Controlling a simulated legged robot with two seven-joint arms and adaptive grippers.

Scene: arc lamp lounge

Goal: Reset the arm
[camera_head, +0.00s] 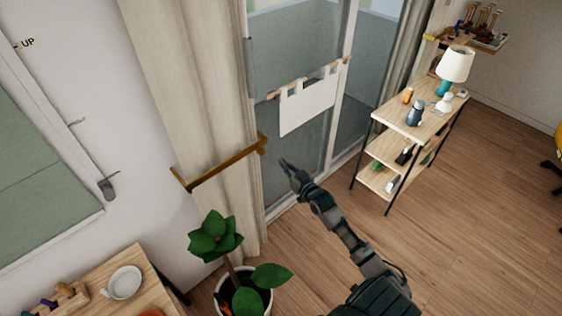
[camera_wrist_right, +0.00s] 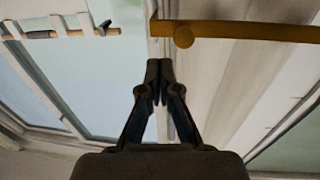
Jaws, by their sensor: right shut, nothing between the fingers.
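My right gripper (camera_head: 287,166) is raised in front of the glass door, at the right of the brass bar's end. It is shut and empty. In the right wrist view its two fingers (camera_wrist_right: 158,82) meet at the tips, with nothing between them. The brass bar (camera_head: 222,166) runs across the beige curtain (camera_head: 200,90); it also crosses the top right of the wrist view (camera_wrist_right: 240,30), beyond the fingertips. My right arm reaches up from the lower right of the head view. My left gripper is not in view.
A potted plant (camera_head: 246,300) stands below the curtain, left of my arm. A wooden table (camera_head: 135,262) with a white dish (camera_head: 122,283) is at the lower left. A shelf unit (camera_head: 389,118) with a lamp (camera_head: 455,66) and bottles stands at the right. The wooden floor (camera_head: 470,210) there is clear.

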